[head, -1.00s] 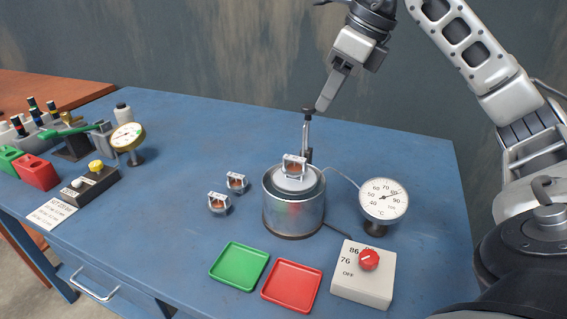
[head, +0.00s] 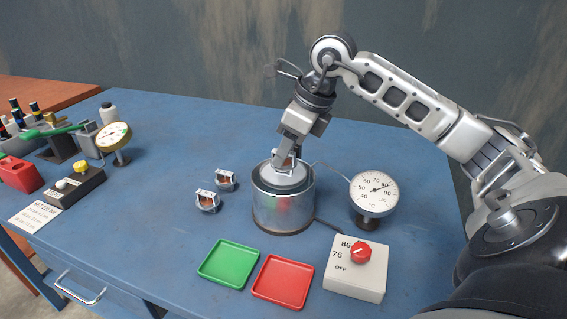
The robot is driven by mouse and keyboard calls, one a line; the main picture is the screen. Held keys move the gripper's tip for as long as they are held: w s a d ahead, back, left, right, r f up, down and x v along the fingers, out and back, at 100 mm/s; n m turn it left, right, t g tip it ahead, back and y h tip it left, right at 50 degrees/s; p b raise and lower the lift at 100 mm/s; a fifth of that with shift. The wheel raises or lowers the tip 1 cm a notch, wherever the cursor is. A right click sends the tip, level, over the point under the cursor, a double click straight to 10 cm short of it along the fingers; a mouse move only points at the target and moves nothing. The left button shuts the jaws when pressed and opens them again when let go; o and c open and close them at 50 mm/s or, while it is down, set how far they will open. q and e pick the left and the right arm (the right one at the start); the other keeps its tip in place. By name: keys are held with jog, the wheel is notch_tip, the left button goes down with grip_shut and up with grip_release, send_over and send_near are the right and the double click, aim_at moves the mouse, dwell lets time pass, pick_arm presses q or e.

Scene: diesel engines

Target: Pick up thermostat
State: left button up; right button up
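A small thermostat (head: 294,160) with a metal frame and copper-coloured centre sits on top of the round metal pot (head: 283,205); it is mostly hidden behind my gripper. Two similar thermostats stand on the blue table left of the pot, one farther back (head: 226,180) and one nearer (head: 207,201). My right gripper (head: 282,160) points down at the thermostat on the pot, its fingertips overlapping it in the head view. I cannot tell whether its fingers are open or closed on it. My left gripper is not in view.
A dial gauge (head: 374,192) stands right of the pot. A control box (head: 356,270) with a red knob, a red tray (head: 283,283) and a green tray (head: 229,264) lie in front. Another gauge (head: 113,136) and a black switch box (head: 74,186) stand at left.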

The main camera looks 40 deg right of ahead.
jog(key=shift+f, duration=0.1)
grip_shut()
